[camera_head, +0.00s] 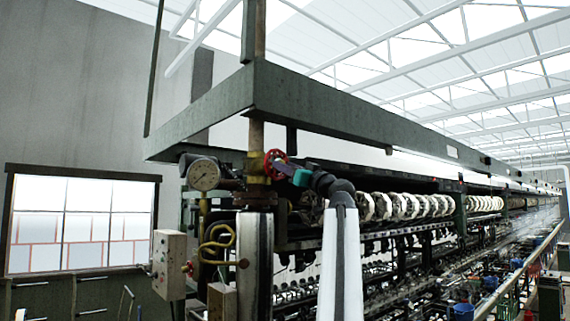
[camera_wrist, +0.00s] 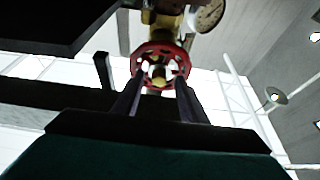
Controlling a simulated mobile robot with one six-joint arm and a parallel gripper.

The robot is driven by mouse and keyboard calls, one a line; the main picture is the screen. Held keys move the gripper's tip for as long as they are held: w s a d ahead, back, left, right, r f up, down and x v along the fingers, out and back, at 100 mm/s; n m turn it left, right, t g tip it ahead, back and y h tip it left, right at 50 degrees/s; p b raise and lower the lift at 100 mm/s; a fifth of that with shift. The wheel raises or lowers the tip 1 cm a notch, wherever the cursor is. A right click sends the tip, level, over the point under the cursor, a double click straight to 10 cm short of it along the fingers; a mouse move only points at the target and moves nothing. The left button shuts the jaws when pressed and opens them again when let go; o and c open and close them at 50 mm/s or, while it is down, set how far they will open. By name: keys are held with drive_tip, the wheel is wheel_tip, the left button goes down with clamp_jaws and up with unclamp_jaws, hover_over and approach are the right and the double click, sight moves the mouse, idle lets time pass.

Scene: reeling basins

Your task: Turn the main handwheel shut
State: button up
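The red main handwheel (camera_head: 269,162) sits on a brass valve on the vertical pipe, left of centre in the head view. In the wrist view the handwheel (camera_wrist: 160,47) is straight ahead, its spoked rim facing me, with the brass valve body (camera_wrist: 165,20) behind it. My gripper (camera_head: 284,166) is at the wheel's right side in the head view. In the wrist view my gripper's two fingers (camera_wrist: 160,84) stand apart, their tips overlapping the lower part of the rim. I cannot tell whether they touch it. Nothing is clamped between them.
A round pressure gauge (camera_head: 203,174) sits left of the valve, with a coiled brass tube (camera_head: 217,243) and a grey box (camera_head: 169,264) below. A dark green overhead beam (camera_head: 300,100) runs above the wheel. A row of white reels (camera_head: 400,206) extends to the right.

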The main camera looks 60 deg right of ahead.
drive_tip(key=shift+w+d+r, duration=0.1)
drive_tip(key=shift+w, duration=0.2)
drive_tip(key=shift+c, duration=0.3)
clamp_jaws()
drive_tip(key=shift+m+h, duration=0.3)
drive_tip(key=shift+m, duration=0.2)
drive_tip(key=shift+m+g+h, duration=0.5)
drive_tip(key=shift+m+h, duration=0.3)
drive_tip(key=shift+m, duration=1)
